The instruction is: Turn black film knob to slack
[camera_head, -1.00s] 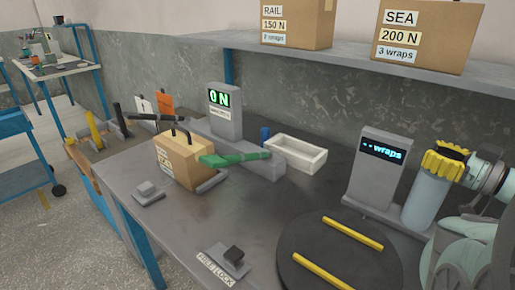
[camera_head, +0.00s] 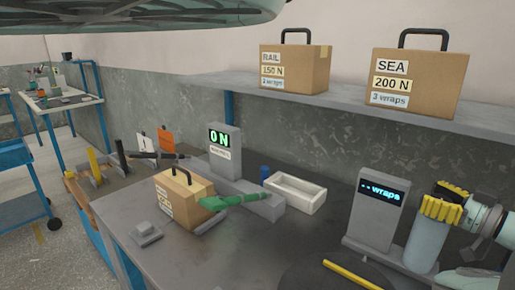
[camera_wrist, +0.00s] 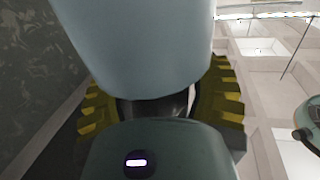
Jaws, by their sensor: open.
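I see no clearly identifiable black film knob in either view. A pale blue upright roll (camera_head: 425,243) stands beside the wraps display at the right, and it fills the upper middle of the wrist view (camera_wrist: 140,45). My gripper (camera_head: 443,203) has yellow ridged fingers and is at the top of this roll. In the wrist view its open fingers (camera_wrist: 160,100) lie on both sides of a dark part below the roll. I cannot tell whether this part is the knob, or whether the fingers touch it.
The wraps display (camera_head: 380,212) stands left of the roll. A dark turntable (camera_head: 305,272) with a yellow bar (camera_head: 352,272) is at the front. A white tray (camera_head: 295,192), a handled carton (camera_head: 181,197) with a green piece (camera_head: 232,199) and a display reading 0 N (camera_head: 224,150) stand farther left.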

